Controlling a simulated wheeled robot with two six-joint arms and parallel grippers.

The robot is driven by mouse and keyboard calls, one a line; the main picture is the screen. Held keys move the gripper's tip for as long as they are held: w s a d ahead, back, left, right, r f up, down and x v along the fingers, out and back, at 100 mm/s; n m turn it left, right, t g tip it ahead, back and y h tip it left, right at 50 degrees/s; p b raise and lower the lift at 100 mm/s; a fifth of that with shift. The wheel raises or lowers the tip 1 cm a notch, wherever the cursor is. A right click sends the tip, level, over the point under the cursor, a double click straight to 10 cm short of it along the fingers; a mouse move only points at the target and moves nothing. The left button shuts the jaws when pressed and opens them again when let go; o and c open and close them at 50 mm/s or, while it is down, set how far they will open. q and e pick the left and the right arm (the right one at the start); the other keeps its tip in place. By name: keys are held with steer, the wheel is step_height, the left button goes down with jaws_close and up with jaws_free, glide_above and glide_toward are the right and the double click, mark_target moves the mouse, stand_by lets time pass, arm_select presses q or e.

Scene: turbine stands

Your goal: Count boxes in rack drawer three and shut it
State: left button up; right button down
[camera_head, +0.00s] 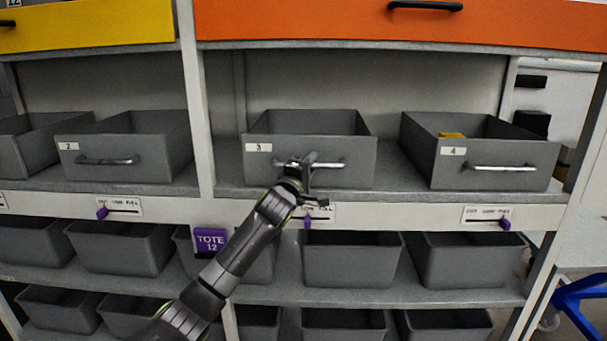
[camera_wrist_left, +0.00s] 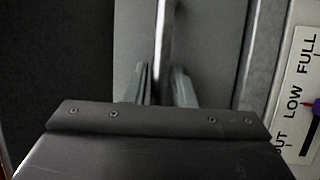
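Drawer three (camera_head: 352,174) is a grey open-topped bin with a "3" label, on the middle shelf of the rack. The part of its inside that shows looks empty; its floor is largely hidden behind the front wall. Its metal handle (camera_head: 332,165) runs across the front. My left gripper (camera_head: 302,163) is at the left part of this handle. In the left wrist view its two fingers (camera_wrist_left: 162,85) stand apart on either side of the handle bar (camera_wrist_left: 161,35), with gaps visible. My right gripper is not in view.
Drawer two (camera_head: 125,170) and drawer four (camera_head: 480,180) stand either side; drawer four holds something yellow (camera_head: 452,135). A slider label (camera_head: 320,212) is on the shelf edge below. Grey totes (camera_head: 350,262) fill the lower shelves. A blue stand (camera_head: 580,305) is at lower right.

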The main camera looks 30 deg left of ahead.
arm_select(q)
steer(key=shift+s+f+b, duration=0.3)
steer(key=shift+s+b, duration=0.1)
steer(key=shift+s, duration=0.15)
steer(key=b+v, duration=0.5)
steer(key=v, duration=1.1)
steer(key=shift+r+b, duration=0.3)
steer(key=shift+b, duration=0.05)
steer(key=shift+s+f, duration=0.1)
